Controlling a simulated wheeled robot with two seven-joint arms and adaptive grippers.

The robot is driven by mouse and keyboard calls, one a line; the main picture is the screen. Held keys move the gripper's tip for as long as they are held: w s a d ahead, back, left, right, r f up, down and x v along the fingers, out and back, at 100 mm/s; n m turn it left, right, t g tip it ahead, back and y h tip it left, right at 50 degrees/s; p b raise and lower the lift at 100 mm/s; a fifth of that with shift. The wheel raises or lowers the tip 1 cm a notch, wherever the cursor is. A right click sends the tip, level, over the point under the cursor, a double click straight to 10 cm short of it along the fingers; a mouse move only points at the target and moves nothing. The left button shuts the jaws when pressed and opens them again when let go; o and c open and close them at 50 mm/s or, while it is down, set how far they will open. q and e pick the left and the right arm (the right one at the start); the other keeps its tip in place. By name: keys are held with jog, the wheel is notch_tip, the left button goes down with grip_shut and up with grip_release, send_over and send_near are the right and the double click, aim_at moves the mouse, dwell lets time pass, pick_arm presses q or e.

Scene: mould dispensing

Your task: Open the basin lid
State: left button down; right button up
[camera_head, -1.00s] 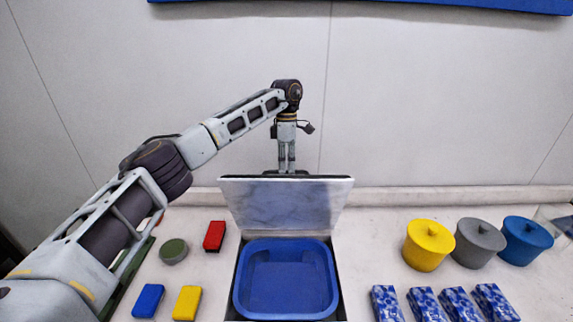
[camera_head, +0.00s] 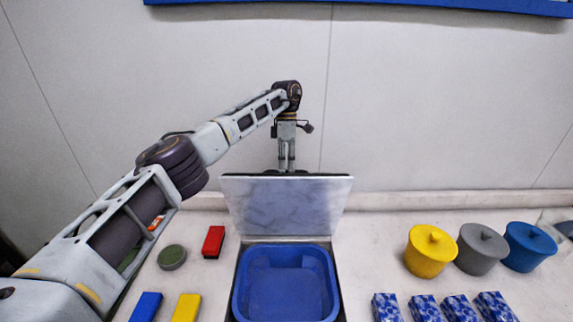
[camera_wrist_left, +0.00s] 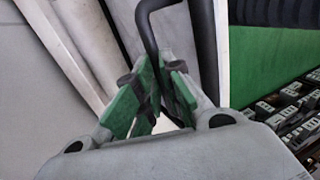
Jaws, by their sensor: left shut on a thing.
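The basin lid (camera_head: 287,207) stands raised and nearly upright at the back of the basin (camera_head: 286,249), with its pale inner face toward me. The basin is open and shows an empty blue inside. My left gripper (camera_head: 287,171) is behind the lid's top edge, its fingertips hidden there in the head view. In the left wrist view, the green-padded fingers (camera_wrist_left: 160,92) are close together around a dark bent handle bar (camera_wrist_left: 148,38). My right gripper is not in view.
Red (camera_head: 213,242), yellow (camera_head: 187,307) and blue (camera_head: 145,306) blocks and a green round piece (camera_head: 172,257) lie left of the basin. Yellow (camera_head: 430,252), grey (camera_head: 481,249) and blue (camera_head: 529,247) lidded pots stand right, with several blue patterned boxes (camera_head: 386,307) in front.

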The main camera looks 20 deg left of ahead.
pick_arm(q)
jog(key=shift+a+f, duration=0.1)
jog(key=shift+f, duration=0.85)
jog(key=c, duration=1.8)
grip_release()
jog(key=shift+o, duration=1.3)
jog(key=shift+w+f, duration=0.2)
jog(key=shift+w, duration=0.2)
jog(key=shift+o, duration=0.2)
jog(key=shift+w+a, duration=0.1)
jog(key=shift+w, duration=0.3)
notch_tip(320, 180, up, 10)
jog(key=shift+s+r, duration=0.15)
jog(key=shift+s, duration=0.15)
